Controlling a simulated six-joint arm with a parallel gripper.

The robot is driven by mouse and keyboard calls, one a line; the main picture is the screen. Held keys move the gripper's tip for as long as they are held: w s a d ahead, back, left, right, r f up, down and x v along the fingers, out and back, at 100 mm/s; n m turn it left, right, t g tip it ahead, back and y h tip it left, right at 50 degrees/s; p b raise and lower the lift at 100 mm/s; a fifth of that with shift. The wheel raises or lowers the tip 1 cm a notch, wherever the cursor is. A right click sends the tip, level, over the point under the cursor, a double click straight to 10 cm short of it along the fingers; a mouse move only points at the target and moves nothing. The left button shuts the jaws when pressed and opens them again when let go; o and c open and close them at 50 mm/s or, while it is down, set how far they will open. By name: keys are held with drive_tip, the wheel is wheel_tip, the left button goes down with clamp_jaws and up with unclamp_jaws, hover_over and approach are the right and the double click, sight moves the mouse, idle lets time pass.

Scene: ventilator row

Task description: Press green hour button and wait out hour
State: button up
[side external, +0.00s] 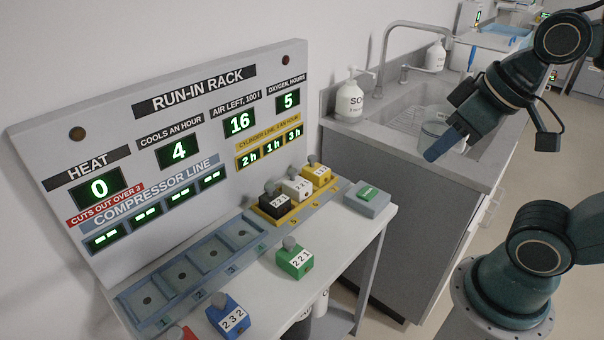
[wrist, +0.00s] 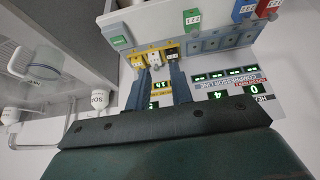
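The green hour button (side external: 368,193) sits on a pale grey box at the right end of the bench; it also shows in the wrist view (wrist: 120,40). My gripper (side external: 440,149) is in the air above the sink counter, to the right of and above the button, not touching it. In the wrist view its two fingers (wrist: 158,88) stand apart with nothing between them. The run-in rack panel (side external: 190,140) reads heat 0, cools an hour 4, air left 16 and oxygen hours 5. Its cylinder line displays (side external: 271,149) read 2h, 1h and 3h.
Black (side external: 275,204), white (side external: 297,188) and yellow (side external: 317,173) blocks stand in the cylinder slots. The compressor slots (side external: 202,261) are empty, their displays dashed. Green (side external: 295,260), blue (side external: 229,316) and red (side external: 176,333) blocks stand in front. A sink (side external: 410,120) and soap bottle (side external: 349,102) are behind.

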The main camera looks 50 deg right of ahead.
clamp_jaws()
idle(1.2)
